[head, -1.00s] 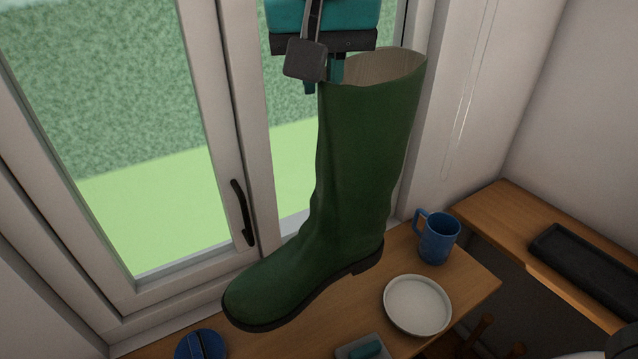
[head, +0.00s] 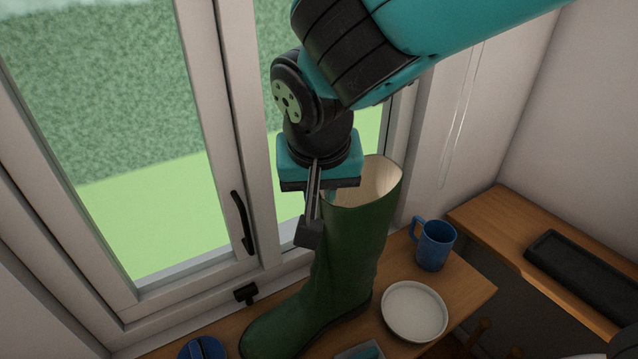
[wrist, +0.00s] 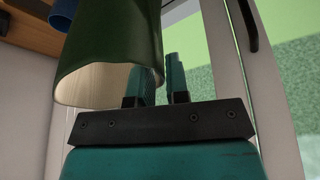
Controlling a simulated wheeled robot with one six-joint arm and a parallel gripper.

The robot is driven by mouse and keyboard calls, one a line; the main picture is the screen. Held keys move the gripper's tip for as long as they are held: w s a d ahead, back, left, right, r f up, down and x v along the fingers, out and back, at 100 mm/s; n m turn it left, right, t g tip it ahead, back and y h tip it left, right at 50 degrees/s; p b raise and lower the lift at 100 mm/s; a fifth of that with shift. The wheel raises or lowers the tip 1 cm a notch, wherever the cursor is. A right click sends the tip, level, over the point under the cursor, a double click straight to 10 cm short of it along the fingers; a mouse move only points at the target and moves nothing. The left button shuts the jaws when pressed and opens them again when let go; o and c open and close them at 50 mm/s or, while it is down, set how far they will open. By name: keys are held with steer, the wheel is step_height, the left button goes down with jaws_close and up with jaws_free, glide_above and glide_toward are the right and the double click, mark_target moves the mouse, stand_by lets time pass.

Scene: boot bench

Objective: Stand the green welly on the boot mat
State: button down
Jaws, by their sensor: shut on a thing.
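The green welly (head: 345,250) is upright, its open top up and its toe to the lower left, over the wooden table by the window. Its sole is low at the tabletop; I cannot tell whether it touches. My gripper (head: 328,196) is shut on the welly's top rim at its left side. In the wrist view the welly (wrist: 115,45) hangs beside the teal fingers (wrist: 161,82). The boot mat appears to be the black shallow tray (head: 590,276) on the wooden bench at the right, with nothing on it.
A blue mug (head: 434,246) and a white plate (head: 414,311) stand right of the welly. A blue object (head: 202,348) and a small dish (head: 362,351) are at the bottom edge. The window handle (head: 243,222) juts out behind. A gap separates table and bench.

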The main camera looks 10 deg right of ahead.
steer(key=c, duration=1.1)
jaws_free()
